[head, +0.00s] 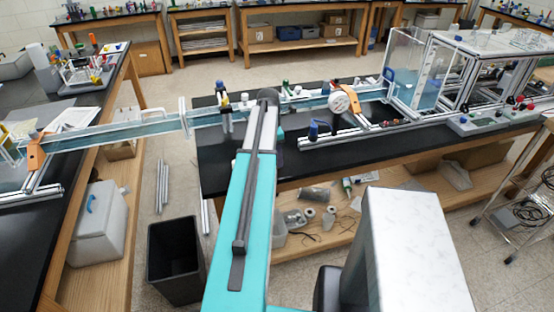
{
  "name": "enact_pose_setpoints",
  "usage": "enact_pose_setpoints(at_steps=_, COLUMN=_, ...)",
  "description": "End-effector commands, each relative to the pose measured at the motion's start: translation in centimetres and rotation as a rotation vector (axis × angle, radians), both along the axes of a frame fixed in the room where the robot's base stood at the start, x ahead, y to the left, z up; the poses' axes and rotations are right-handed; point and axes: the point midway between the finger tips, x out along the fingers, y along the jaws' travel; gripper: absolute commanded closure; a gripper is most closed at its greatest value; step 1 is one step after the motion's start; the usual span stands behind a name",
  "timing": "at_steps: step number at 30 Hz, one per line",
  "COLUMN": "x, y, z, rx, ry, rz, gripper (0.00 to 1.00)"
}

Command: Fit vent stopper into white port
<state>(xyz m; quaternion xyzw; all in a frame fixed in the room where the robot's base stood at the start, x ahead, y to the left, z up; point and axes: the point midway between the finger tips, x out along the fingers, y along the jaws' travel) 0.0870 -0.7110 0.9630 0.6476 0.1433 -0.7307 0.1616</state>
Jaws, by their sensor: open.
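My arm reaches forward over the near edge of the black bench, and its dark end joint hides part of the bench behind it. My gripper is not visible; the arm covers where it would be. I cannot pick out the vent stopper for certain. Small white, green and red pieces (298,91) stand along the rig just right of my arm, too small to tell apart. A round white fitting (345,102) sits by an orange bracket on the rig; I cannot tell whether it is the white port.
A long clear channel (120,133) bridges the gap between the left bench and the black bench (310,168). A blue-topped clamp (315,131) stands near the front edge. A clear tank (403,68) and metal frame stand right. A black bin (174,262) stands on the floor.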

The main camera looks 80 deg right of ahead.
Motion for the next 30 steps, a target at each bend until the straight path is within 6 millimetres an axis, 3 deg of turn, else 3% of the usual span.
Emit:
enact_pose_setpoints(at_steps=17, x=-0.06, y=-0.01, z=-0.13, rx=0.0, ry=0.0, rz=0.0, gripper=0.54)
enact_pose_setpoints(at_steps=25, x=-0.06, y=-0.02, z=-0.12, rx=0.0, ry=0.0, rz=0.0, gripper=0.96)
enact_pose_setpoints(at_steps=30, x=-0.06, y=-0.02, z=-0.12, rx=0.0, ry=0.0, rz=-0.001, gripper=0.98)
